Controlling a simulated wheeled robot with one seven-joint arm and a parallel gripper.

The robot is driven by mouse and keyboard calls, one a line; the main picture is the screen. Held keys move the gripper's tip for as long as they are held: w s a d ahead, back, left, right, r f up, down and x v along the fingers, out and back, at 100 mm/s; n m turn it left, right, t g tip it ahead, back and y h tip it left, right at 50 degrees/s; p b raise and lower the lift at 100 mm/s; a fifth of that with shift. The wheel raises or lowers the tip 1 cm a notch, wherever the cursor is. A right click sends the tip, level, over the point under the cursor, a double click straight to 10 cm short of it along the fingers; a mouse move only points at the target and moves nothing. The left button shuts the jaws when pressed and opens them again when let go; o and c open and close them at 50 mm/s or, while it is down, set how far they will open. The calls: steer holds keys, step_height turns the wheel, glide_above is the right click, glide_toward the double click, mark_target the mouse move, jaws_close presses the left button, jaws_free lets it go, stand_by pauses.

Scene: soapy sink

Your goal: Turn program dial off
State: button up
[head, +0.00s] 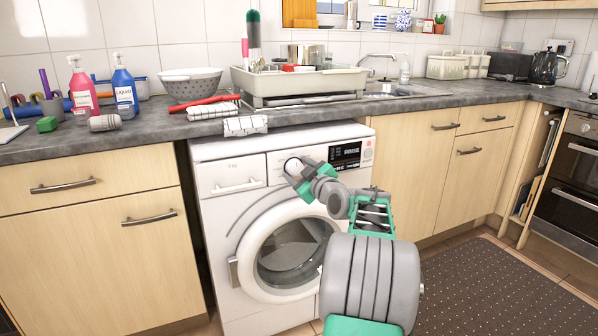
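The washing machine (215,182) stands under the worktop with its round door (246,258) shut. The white program dial (291,164) is on its upper front panel, between the detergent drawer (235,184) and the dark display (345,155). My gripper (299,177) is at the dial, in front of its lower right part and overlapping it in the head view. Contact with the dial cannot be made out. The gap between my fingers is too small and hidden to judge. The dial's pointer and marks are not readable.
The worktop (150,131) overhangs the machine, with a striped cloth (245,125) hanging over its edge. A dish rack (300,84), colander (192,84) and soap bottles (83,92) stand on it. Cupboards flank the machine. A dark mat (500,285) lies on the floor at right.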

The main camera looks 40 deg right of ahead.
steer(key=shift+o, duration=1.1)
steer(key=p+v, duration=0.1)
steer(key=v, duration=0.7)
steer(key=shift+p, duration=0.35)
